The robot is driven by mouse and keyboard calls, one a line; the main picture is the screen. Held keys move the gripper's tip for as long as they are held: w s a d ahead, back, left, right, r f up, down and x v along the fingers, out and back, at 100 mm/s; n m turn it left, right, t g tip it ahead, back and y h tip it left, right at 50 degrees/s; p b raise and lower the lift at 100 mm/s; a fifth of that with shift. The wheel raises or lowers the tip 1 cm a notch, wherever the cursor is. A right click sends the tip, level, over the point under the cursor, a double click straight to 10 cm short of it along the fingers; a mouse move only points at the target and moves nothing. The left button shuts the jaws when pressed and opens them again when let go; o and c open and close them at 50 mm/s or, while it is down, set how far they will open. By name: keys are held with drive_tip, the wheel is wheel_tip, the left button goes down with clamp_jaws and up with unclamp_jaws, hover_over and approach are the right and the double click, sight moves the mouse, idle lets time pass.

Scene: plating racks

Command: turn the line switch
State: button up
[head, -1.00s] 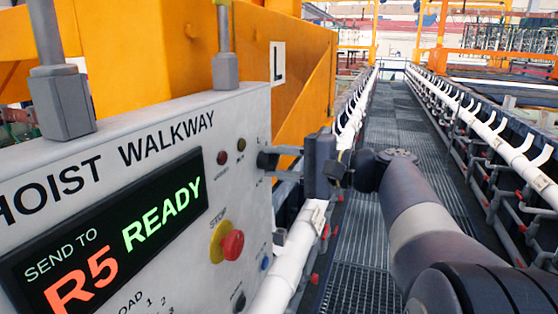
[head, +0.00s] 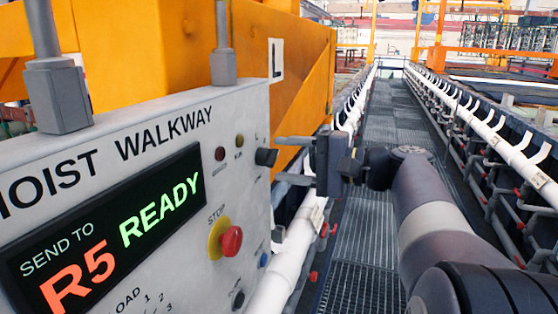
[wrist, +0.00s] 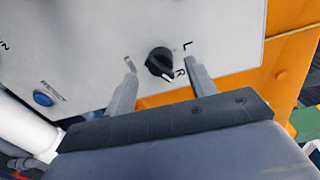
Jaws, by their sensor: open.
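The line switch is a black rotary knob (head: 265,157) at the upper right of the grey hoist panel (head: 120,150). In the wrist view the knob (wrist: 160,62) shows a white mark at its lower right, towards the letter R; an L is printed above that. My gripper (head: 278,158) is open in front of the knob, one finger above and one below it in the head view. In the wrist view its fingertips (wrist: 160,67) lie on either side of the knob, apart from it. Nothing is held.
A red stop button (head: 232,240) on a yellow base, a blue button (head: 263,260) and another black knob (head: 238,299) sit lower on the panel. The display (head: 110,235) reads R5 READY. An orange frame (head: 300,110) stands behind; white pipes run along the walkway.

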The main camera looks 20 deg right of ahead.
sight(267, 157)
drive_tip(key=v, duration=0.8)
drive_tip(key=shift+d+b, duration=0.2)
drive_tip(key=shift+b, duration=0.2)
drive_tip(key=shift+s+r, duration=0.1)
drive_tip(key=p+x, duration=0.1)
drive_tip(key=x, duration=1)
drive_tip(key=shift+s+d, duration=0.1)
